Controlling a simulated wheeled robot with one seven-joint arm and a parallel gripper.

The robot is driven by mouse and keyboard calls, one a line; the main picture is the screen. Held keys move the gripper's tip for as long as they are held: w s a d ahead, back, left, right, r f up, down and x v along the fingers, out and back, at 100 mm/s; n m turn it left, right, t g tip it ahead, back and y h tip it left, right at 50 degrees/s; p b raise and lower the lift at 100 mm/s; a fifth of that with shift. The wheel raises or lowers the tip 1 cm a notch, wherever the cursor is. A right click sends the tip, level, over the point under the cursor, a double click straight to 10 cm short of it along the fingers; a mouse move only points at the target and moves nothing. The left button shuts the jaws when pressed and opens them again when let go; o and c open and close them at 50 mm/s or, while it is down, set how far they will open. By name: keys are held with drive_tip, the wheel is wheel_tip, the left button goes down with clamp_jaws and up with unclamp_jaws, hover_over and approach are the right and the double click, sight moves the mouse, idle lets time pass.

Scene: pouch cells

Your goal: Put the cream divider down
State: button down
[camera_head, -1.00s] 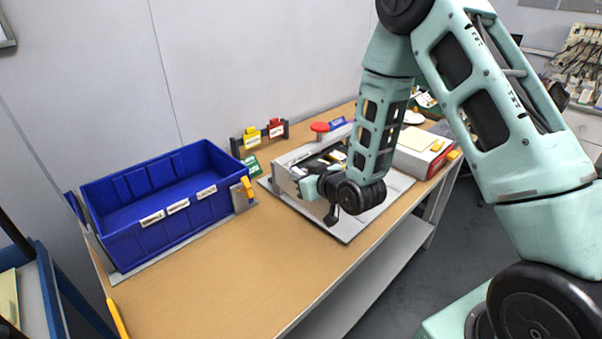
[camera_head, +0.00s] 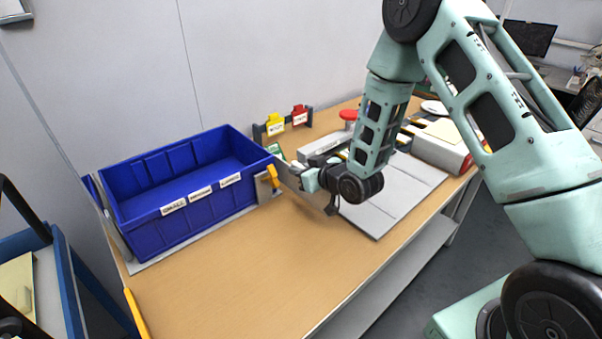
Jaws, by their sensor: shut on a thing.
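My gripper (camera_head: 306,183) is shut on a thin, pale upright panel, the cream divider (camera_head: 288,176), at the end of my arm. The panel looks greyish here, and my wrist hides part of it. It is over the table, just right of the blue bin's front right corner, close to the yellow-handled clamp. Whether its lower edge touches the table I cannot tell.
The blue bin (camera_head: 150,228) with three labels stands at the left on the wooden table (camera_head: 235,275). A grey base plate (camera_head: 385,215) lies to the right. Red and yellow tags (camera_head: 276,125) stand behind. The table's front left is clear.

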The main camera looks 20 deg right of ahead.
drive_tip(key=shift+f, duration=0.7)
drive_tip(key=shift+f, duration=0.2)
drive_tip(key=c, duration=1.4)
unclamp_jaws()
drive_tip(key=shift+r, duration=0.1)
